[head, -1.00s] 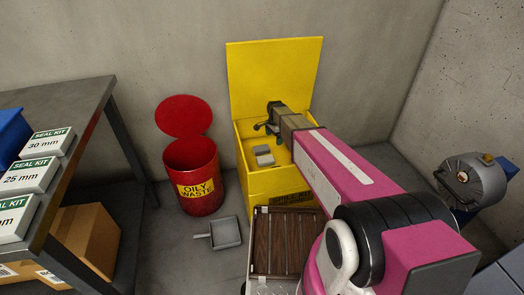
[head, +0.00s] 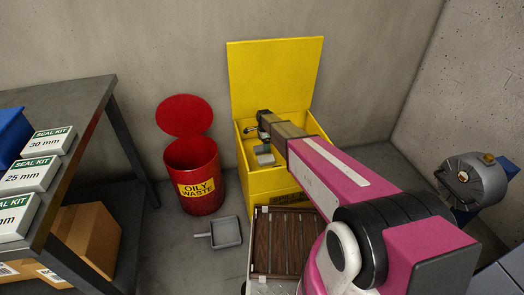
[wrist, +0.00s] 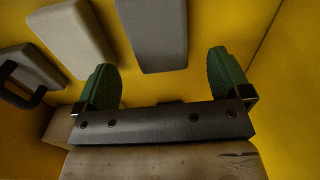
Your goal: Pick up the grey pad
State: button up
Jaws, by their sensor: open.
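Inside the yellow bin, the wrist view shows a darker grey pad (wrist: 151,35) beyond my gripper (wrist: 165,80). Its near end lies roughly between the lines of my two green fingertips, nearer the left one. My gripper is open and empty. A paler, beige-grey block (wrist: 72,40) lies left of the grey pad, apart from it. In the head view my gripper (head: 257,131) reaches down into the bin. A grey block (head: 265,158) shows below it there; I cannot tell which one it is.
The yellow bin (head: 272,184) has its lid raised behind, and its walls are close around my gripper. A black-handled pale object (wrist: 30,75) lies at the left in the wrist view. A red oily-waste can (head: 193,190) and a dustpan (head: 226,232) stand outside.

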notch_tip(320, 180, down, 4)
jog(key=shift+f, duration=0.2)
jog(key=c, duration=1)
jog(key=shift+r, duration=0.15)
notch_tip(320, 180, up, 10)
jog(key=shift+f, duration=0.1)
